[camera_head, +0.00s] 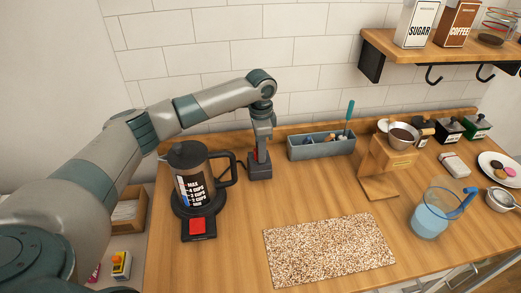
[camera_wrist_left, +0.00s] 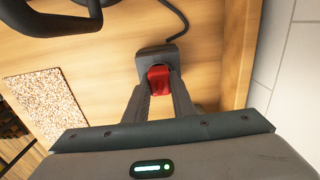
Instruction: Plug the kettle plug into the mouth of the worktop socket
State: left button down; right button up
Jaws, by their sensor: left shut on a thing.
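The kettle (camera_head: 190,172) is dark with a clear printed window and stands on a black base with a red patch at the left of the worktop. My left gripper (camera_head: 260,152) points down over the dark worktop socket (camera_head: 259,171), right of the kettle. In the left wrist view, my left gripper (camera_wrist_left: 158,88) is shut on the red kettle plug (camera_wrist_left: 158,77), which is at the dark grey socket block (camera_wrist_left: 152,54). A dark cable (camera_wrist_left: 178,18) runs near the block. The mouth is hidden, so I cannot tell how deep the plug sits. My right gripper is not in view.
A grey organiser (camera_head: 320,147) stands behind, right of the socket. A speckled mat (camera_head: 328,250) lies in front. A wooden stand (camera_head: 385,165) and a jug of blue liquid (camera_head: 430,217) are further right. Bare worktop lies between socket and mat.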

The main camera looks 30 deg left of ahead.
pick_arm(q)
jog(key=shift+s+d+f, duration=0.1)
jog(key=shift+s+f, duration=0.1)
jog(key=shift+f, duration=0.25)
jog(key=c, duration=1.7)
grip_release()
jog(key=o, duration=0.3)
jog(key=shift+f, duration=0.15)
jog(key=shift+d+r, duration=0.1)
jog(key=shift+r, duration=0.45)
notch_tip(320, 180, up, 18)
jog(key=b, duration=0.4)
jog(key=shift+w+a+f, duration=0.25)
jog(key=shift+a, duration=0.05)
